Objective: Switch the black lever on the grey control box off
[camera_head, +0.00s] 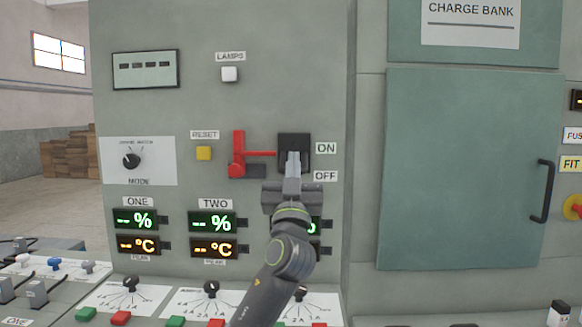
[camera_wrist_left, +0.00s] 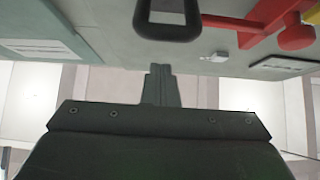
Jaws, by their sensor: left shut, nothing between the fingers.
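The black lever's housing (camera_head: 293,140) sits on the grey control box (camera_head: 200,105), left of the ON and OFF labels (camera_head: 326,148). My left gripper (camera_head: 293,156) is shut and empty in front of its lower half and hides part of it, so I cannot tell the lever's position. In the left wrist view a black loop-shaped part (camera_wrist_left: 168,32) stands out from the panel. The closed fingertips (camera_wrist_left: 160,70) are close to it there, with a small visible gap. My right gripper is not in view.
A red lever (camera_head: 238,155) with a thin red bar sits just left of the black housing. A yellow RESET button (camera_head: 204,153) is further left. Lit displays (camera_head: 213,222) are below. A teal cabinet door (camera_head: 470,170) stands to the right.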

